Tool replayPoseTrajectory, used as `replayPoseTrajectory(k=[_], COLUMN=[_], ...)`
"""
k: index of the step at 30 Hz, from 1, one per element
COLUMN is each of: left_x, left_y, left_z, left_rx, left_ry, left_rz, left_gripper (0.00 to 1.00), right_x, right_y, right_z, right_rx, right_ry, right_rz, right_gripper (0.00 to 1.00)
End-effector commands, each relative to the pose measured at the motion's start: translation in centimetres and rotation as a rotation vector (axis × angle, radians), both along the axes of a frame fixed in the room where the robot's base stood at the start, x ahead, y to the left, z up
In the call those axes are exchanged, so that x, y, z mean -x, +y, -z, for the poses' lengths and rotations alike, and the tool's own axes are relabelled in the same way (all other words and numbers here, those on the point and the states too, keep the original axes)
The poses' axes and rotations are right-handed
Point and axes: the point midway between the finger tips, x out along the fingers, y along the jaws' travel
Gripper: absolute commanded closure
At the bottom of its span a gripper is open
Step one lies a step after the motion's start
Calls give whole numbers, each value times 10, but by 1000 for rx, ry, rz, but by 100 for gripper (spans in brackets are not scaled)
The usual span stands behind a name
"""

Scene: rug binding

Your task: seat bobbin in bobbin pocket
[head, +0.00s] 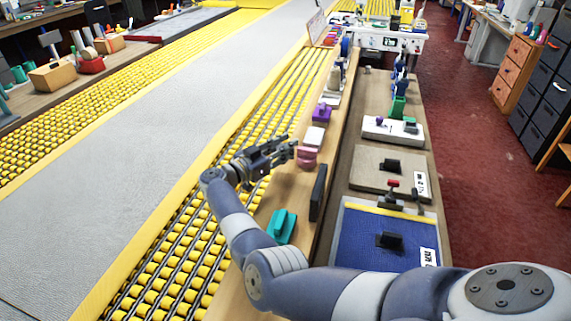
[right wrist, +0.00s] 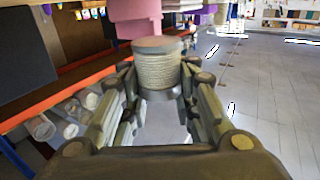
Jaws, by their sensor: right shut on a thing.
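My right gripper (head: 286,151) reaches over the wooden ledge, next to the yellow roller conveyor. In the right wrist view its two fingers (right wrist: 158,88) are shut on the bobbin (right wrist: 157,70), a short cylinder wound with cream thread with a brownish top. In the head view the bobbin is mostly hidden by the fingers. A pink block (head: 307,157) is close beside the fingertips; it also shows in the right wrist view (right wrist: 135,15), just beyond the bobbin. I cannot tell whether they touch. I cannot make out which thing is the bobbin pocket. My left gripper is out of view.
On the ledge stand a teal block (head: 281,227), a tall black plate (head: 318,192), a white block (head: 314,137) and a purple piece (head: 322,112). Right of it are a blue mat (head: 365,250), a beige board (head: 370,180) and a white board (head: 385,135).

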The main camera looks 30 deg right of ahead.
Motion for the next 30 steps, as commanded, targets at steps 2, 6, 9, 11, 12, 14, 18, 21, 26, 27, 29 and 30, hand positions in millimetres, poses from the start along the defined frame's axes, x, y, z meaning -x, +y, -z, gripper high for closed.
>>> replayPoseTrajectory(k=[2,6,9,11,12,14,18,21,26,27,29,30], left_x=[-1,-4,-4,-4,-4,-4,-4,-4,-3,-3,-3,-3], left_y=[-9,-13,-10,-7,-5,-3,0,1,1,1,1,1], left_z=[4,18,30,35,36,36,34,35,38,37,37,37], left_rx=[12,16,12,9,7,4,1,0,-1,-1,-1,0], left_ry=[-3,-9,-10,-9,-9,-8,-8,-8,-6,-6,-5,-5], left_rz=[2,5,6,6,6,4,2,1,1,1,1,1], left_gripper=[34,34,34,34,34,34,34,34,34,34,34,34], right_x=[0,0,0,0,0,0,0,0,0,0,0,0], right_y=[0,0,0,0,0,0,0,0,0,0,0,0], right_z=[4,19,31,36,38,38,36,36,40,40,40,40], right_rx=[0,0,1,1,1,1,0,0,0,0,0,0], right_ry=[0,0,0,0,0,0,0,0,-1,0,0,0], right_rz=[0,0,-1,0,0,0,0,0,0,0,-1,-1], right_gripper=[100,100,100,100,100,100,100,100,72,63,51,51])
